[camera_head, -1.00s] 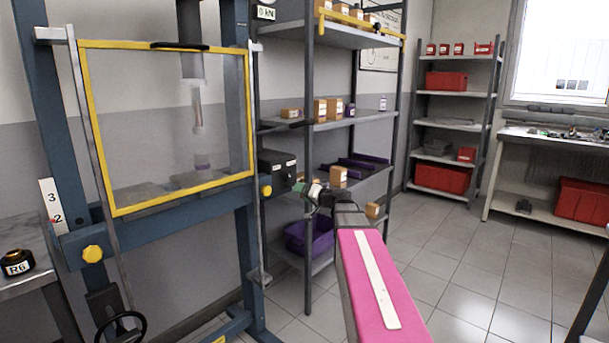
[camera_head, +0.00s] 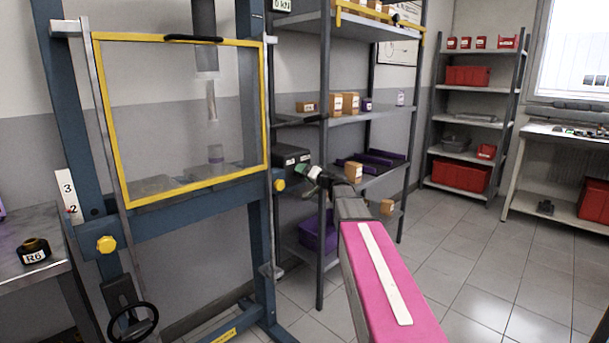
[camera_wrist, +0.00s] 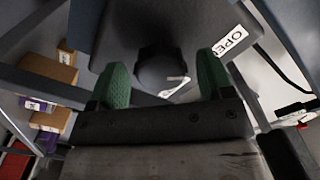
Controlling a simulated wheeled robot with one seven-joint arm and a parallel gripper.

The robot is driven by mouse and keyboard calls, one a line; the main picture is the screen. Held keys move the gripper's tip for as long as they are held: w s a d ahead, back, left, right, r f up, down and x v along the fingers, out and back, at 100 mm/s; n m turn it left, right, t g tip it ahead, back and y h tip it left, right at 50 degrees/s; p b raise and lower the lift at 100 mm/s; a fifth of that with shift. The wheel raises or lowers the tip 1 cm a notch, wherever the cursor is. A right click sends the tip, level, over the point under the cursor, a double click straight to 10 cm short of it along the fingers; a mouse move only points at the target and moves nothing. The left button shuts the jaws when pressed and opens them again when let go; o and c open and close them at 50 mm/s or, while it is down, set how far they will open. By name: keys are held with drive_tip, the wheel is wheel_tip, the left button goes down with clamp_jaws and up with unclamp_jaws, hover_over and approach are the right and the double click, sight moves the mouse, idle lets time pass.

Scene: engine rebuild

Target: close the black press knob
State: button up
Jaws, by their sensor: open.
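The black press knob (camera_wrist: 160,70) is round and sits on the face of the dark control box (camera_wrist: 140,28), beside a white label of which "OPE" is readable. A pale pointer mark shows at the knob's lower right. In the wrist view the green fingers of my gripper (camera_wrist: 163,62) are open, one on each side of the knob with gaps between. Whether the fingertips reach the knob's depth cannot be told. In the head view my gripper (camera_head: 311,174) is at the right side of the control box (camera_head: 291,158) on the press frame; the knob is hidden there.
The press has a yellow-framed clear guard (camera_head: 267,110). A grey shelf rack (camera_head: 324,230) with small boxes and purple trays stands close behind my gripper. A black R6 part (camera_head: 34,250) sits on the left bench. Tiled floor (camera_head: 470,260) is clear at the right.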

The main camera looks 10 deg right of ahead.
drive_tip(key=shift+w+a, duration=0.15)
drive_tip(key=shift+w, duration=0.05)
drive_tip(key=c, duration=0.9)
drive_tip(key=shift+m, duration=0.3)
drive_tip(key=m, duration=1.3)
drive_tip(key=shift+m, duration=0.3)
